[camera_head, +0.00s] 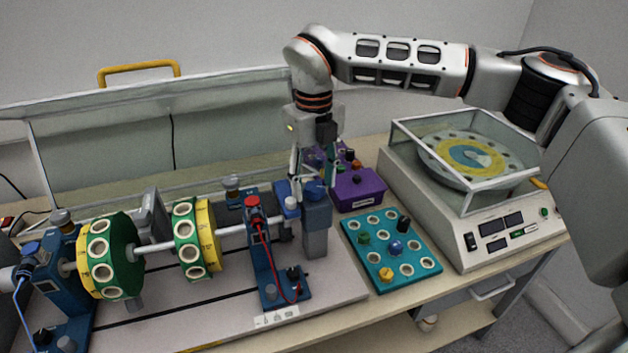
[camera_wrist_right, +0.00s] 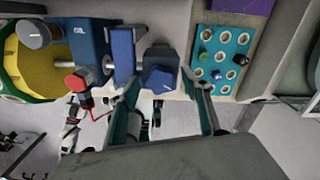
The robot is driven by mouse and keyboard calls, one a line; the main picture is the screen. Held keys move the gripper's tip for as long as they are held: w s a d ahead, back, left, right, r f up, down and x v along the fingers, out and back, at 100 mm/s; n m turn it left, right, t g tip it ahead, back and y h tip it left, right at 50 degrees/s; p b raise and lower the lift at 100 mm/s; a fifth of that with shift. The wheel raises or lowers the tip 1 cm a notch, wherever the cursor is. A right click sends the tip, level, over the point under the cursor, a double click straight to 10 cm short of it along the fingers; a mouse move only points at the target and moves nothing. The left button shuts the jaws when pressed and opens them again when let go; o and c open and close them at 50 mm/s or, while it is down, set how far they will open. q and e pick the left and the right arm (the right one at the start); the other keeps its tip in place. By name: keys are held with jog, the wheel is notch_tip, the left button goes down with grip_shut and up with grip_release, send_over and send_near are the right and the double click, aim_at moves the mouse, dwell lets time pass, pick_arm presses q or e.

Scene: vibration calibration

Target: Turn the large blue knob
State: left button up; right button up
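The large blue knob (camera_head: 314,188) sits on top of an upright blue-grey block (camera_head: 316,238) at the right end of the rotor rig. In the right wrist view the knob (camera_wrist_right: 160,79) is dark blue with a small white mark. My right gripper (camera_head: 314,182) points down over the knob, its two fingers spread. In the wrist view the open fingers (camera_wrist_right: 162,82) lie on either side of the knob, with gaps visible. Contact cannot be told. My left gripper is not in view.
A red knob (camera_head: 253,202) on a blue stand with a red cable is left of the block. A teal tray (camera_head: 378,262) with small knobs lies right. A purple box (camera_head: 358,192) stands behind. A balancing machine (camera_head: 470,235) is at far right.

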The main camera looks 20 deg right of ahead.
aim_at(314, 186)
notch_tip(314, 186, up, 12)
dwell(0.6)
dwell(0.6)
